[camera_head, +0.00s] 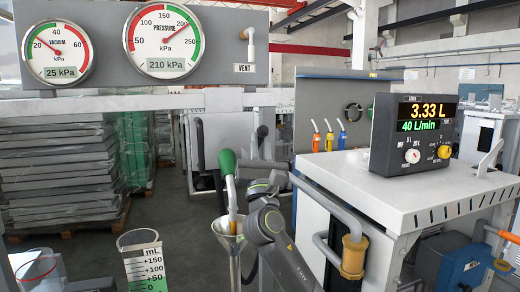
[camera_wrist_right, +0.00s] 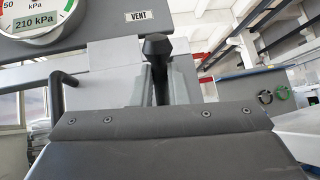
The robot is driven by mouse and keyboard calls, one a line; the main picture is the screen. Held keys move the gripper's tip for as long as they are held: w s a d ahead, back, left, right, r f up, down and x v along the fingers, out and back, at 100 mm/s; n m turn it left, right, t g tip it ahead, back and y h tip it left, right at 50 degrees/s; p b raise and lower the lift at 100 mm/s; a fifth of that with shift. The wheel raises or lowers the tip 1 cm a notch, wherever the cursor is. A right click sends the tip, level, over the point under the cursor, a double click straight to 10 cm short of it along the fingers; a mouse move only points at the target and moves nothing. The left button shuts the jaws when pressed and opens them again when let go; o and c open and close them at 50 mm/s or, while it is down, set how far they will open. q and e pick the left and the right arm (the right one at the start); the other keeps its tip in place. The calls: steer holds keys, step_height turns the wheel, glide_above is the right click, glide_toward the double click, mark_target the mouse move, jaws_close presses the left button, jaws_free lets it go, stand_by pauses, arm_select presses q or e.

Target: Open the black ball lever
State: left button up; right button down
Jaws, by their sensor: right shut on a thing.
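The black ball lever shows in the right wrist view as a dark flared knob (camera_wrist_right: 157,45) on a dark stem. My right gripper (camera_wrist_right: 158,82) is shut on this stem, with one pale finger on each side and the knob above the fingertips. In the head view the dark knob (camera_head: 262,131) is small, just above my right gripper (camera_head: 265,150), at the middle of the picture. The lower part of the lever and its mount are hidden by the gripper. My left gripper is not in view.
A green-handled nozzle (camera_head: 228,165) stands in a metal funnel (camera_head: 229,235) just left of my right arm. A white-topped cabinet (camera_head: 400,185) with a meter box (camera_head: 412,135) reading 3.33 L is on the right. A gauge panel (camera_head: 225,50) spans the upper left.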

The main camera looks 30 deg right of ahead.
steer(key=c, duration=1.4)
jaws_free()
steer(key=b+v, duration=0.3)
steer(key=v, duration=1.4)
steer(key=shift+f+b, duration=0.15)
steer(key=shift+b, duration=0.25)
steer(key=shift+a, duration=0.1)
